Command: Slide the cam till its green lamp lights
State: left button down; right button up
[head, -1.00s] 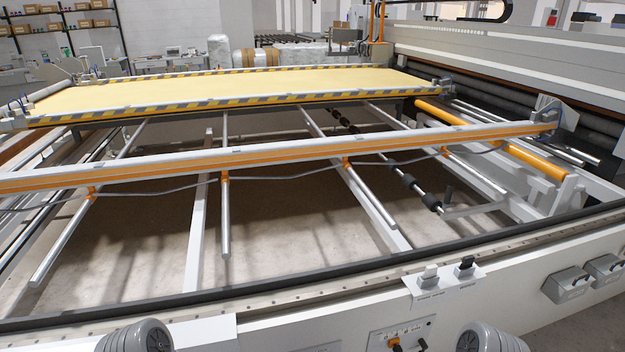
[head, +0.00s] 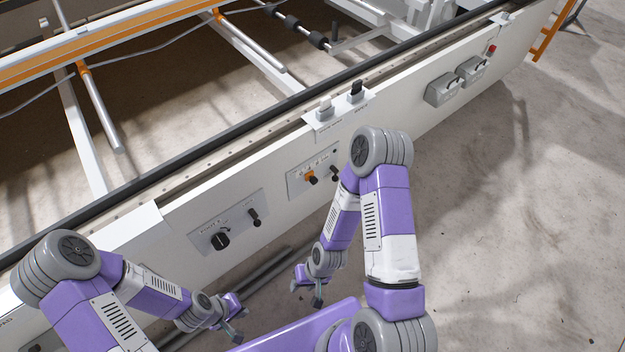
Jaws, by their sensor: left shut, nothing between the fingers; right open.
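A white block (head: 324,107) and a black block (head: 356,91) stand side by side on a white labelled plate (head: 332,121) on the machine's front rail. The labels are too small to read, so I cannot tell which, if either, is the cam. I see no lit green lamp. My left gripper (head: 238,325) is shut and empty, low in front of the machine's white front panel. My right gripper (head: 307,294) is open and empty, low before the panel and well below the two blocks. Both grippers are apart from the machine.
A panel with an orange knob (head: 312,179) sits below the blocks; another panel has a large black knob (head: 220,240). Two grey boxes (head: 456,81) and a red button (head: 491,49) lie further right. The floor (head: 520,200) on the right is clear.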

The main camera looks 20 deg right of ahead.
aim_at(310, 177)
jog(key=k, duration=0.5)
jog(key=z, duration=0.65)
jog(key=i, duration=0.9)
jog(key=u, duration=0.45)
